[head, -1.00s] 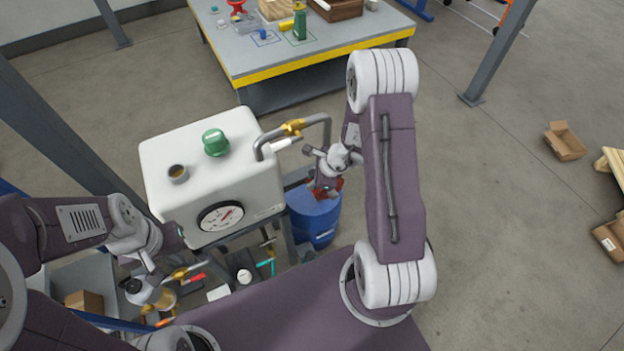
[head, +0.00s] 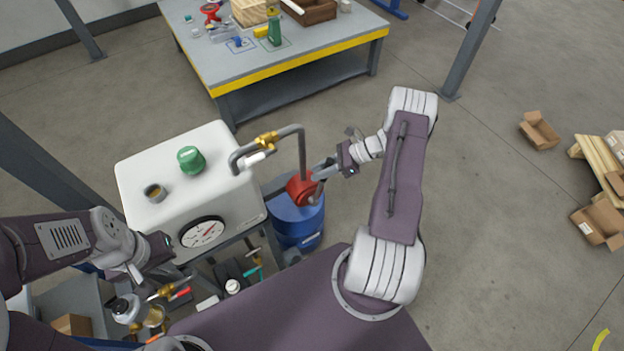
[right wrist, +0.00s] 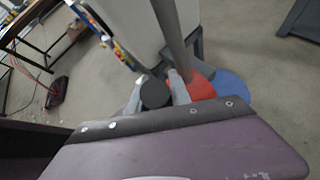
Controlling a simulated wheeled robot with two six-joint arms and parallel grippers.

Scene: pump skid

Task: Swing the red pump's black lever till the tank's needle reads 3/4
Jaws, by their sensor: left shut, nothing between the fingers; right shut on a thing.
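The red pump (head: 300,189) sits on top of the blue drum (head: 296,220); a grey pipe runs from it to the white tank (head: 235,198). My right gripper (head: 323,170) is at the pump's right side, shut on the black lever. In the right wrist view the lever's round black end (right wrist: 155,92) sits between the fingers, with the red pump (right wrist: 201,86) just beyond. The tank's gauge (head: 203,232) faces front; its red needle points to the upper right, its marks too small to read. My left gripper (head: 170,243) is shut and empty by the tank's front left.
A brass valve (head: 266,139) with a white handle is on the pipe. Below the tank are valves with red and teal handles. A workbench (head: 290,60) stands behind, and cardboard boxes (head: 598,224) lie at the right.

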